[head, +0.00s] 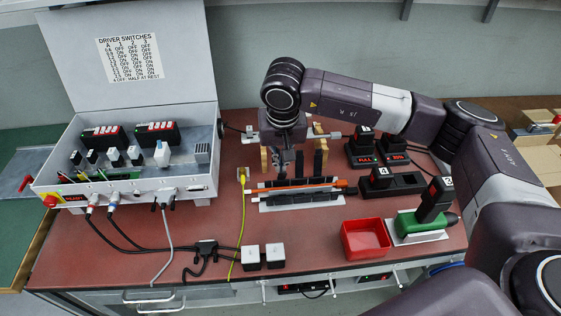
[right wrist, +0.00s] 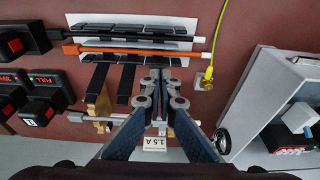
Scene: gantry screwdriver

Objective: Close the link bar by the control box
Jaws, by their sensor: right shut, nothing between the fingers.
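The control box (head: 130,180) stands at the left with its lid raised; part of it shows at the right of the right wrist view (right wrist: 295,120). A small link fitting with a pale metal block (head: 249,134) is to its right, on a black lead; a pale block (right wrist: 76,117) also shows in the right wrist view. My right gripper (head: 282,174) points down beside this fitting. Its fingertips (right wrist: 161,76) are together and empty, near the tool rack's edge. The gripper hides the fitting's middle, so I cannot tell the bar's position. My left gripper is out of view.
A tool rack (head: 272,206) holds an orange rod (head: 335,184). Chargers, a red bin (head: 364,239) and a green driver (head: 410,222) are at the right.

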